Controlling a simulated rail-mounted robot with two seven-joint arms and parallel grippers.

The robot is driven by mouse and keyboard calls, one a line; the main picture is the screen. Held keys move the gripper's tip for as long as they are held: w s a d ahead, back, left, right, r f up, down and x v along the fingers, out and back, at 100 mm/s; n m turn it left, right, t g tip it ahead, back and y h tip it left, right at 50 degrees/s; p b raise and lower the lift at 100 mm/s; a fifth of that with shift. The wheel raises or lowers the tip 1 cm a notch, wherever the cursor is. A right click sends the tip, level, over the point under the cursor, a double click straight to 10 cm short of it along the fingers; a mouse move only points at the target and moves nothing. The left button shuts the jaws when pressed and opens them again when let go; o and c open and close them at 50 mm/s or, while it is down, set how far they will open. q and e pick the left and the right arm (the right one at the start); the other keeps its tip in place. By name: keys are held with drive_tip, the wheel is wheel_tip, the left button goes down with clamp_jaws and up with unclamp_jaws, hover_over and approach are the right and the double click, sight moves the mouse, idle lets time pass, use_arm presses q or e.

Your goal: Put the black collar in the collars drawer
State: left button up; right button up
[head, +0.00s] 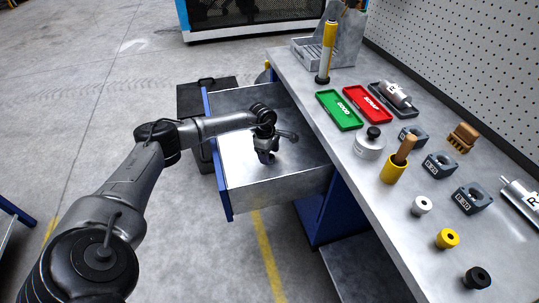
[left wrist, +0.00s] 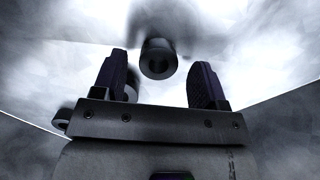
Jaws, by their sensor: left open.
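My left gripper (head: 267,157) reaches down inside the open metal drawer (head: 235,171). In the left wrist view its two fingers are open and apart, and a dark round collar (left wrist: 158,60) with a central hole lies beyond and between the fingertips. It does not appear gripped. A second dark round piece (left wrist: 131,92) is partly hidden behind the left finger. In the head view the gripper hides much of what lies beneath it. Another black collar (head: 477,277) stands on the workbench at the lower right. No drawer label is readable. My right gripper is not in view.
The workbench (head: 366,191) holds a yellow collar (head: 447,239), a white collar (head: 421,205), a yellow cup with a wooden handle (head: 394,170), several grey blocks, and green (head: 339,110) and red (head: 367,104) trays. The drawer walls surround my left gripper.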

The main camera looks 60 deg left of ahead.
use_arm(q)
wheel_tip(320, 180, up, 11)
drive_tip(key=a+p, duration=0.1)
drive_tip(key=p, duration=0.3)
drive_tip(key=shift+s+a+f, duration=0.15)
drive_tip(key=shift+s+a, duration=0.1)
drive_tip(key=shift+s, duration=0.15)
